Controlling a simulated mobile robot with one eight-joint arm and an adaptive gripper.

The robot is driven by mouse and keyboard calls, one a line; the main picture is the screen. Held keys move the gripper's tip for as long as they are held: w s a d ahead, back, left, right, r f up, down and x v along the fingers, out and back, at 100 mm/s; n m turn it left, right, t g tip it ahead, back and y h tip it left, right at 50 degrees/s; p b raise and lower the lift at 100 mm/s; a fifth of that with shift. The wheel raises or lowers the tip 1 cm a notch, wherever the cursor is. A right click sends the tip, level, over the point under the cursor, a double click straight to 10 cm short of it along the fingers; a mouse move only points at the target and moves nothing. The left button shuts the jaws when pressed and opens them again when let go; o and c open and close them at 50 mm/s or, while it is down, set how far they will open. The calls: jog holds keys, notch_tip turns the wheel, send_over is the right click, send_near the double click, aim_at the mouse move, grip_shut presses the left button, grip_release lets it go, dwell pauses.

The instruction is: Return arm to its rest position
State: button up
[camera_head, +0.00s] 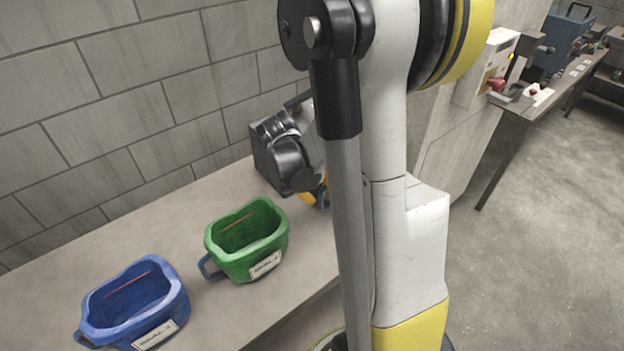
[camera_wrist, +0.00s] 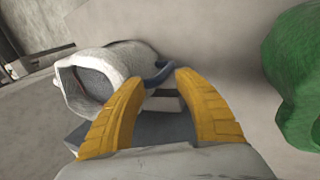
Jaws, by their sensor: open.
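My gripper (camera_wrist: 158,78) shows in the wrist view with its two yellow fingers apart and nothing between them. In the head view, only a small yellow part of my gripper (camera_head: 318,190) shows beside my arm link, low over the counter. The white and yellow links of my arm fill the middle of the head view and hide part of the counter. In the wrist view, a whitish rounded object (camera_wrist: 108,72) with a dark opening lies beyond the left finger. Whether the fingers touch it I cannot tell.
A green bin (camera_head: 247,243) and a blue bin (camera_head: 133,302) stand on the grey counter (camera_head: 50,262). The green bin also shows at the right of the wrist view (camera_wrist: 295,75). A block wall (camera_head: 130,75) runs behind. A bench with equipment (camera_head: 545,97) stands at the back right.

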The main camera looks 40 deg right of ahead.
jog(key=v, duration=1)
jog(key=shift+r, duration=0.15)
jog(key=a+r+t, duration=0.1)
jog(key=a, duration=0.2)
jog(key=a+r+t+y, duration=0.1)
jog(key=a, duration=0.2)
jog(key=s+a+r+n+t, duration=0.1)
jog(key=a, duration=0.2)
jog(key=shift+a+r+y, duration=0.15)
jog(key=shift+a+y, duration=0.05)
jog(key=shift+y, duration=0.1)
jog(key=s+a+r+t+y, duration=0.1)
jog(key=s+a+t, duration=0.1)
jog(key=a, duration=0.4)
jog(key=s+a+r+n+t+y, duration=0.1)
jog(key=s+a+t+y, duration=0.1)
jog(key=a, duration=0.4)
jog(key=shift+a+t, duration=0.3)
jog(key=shift+a, duration=0.05)
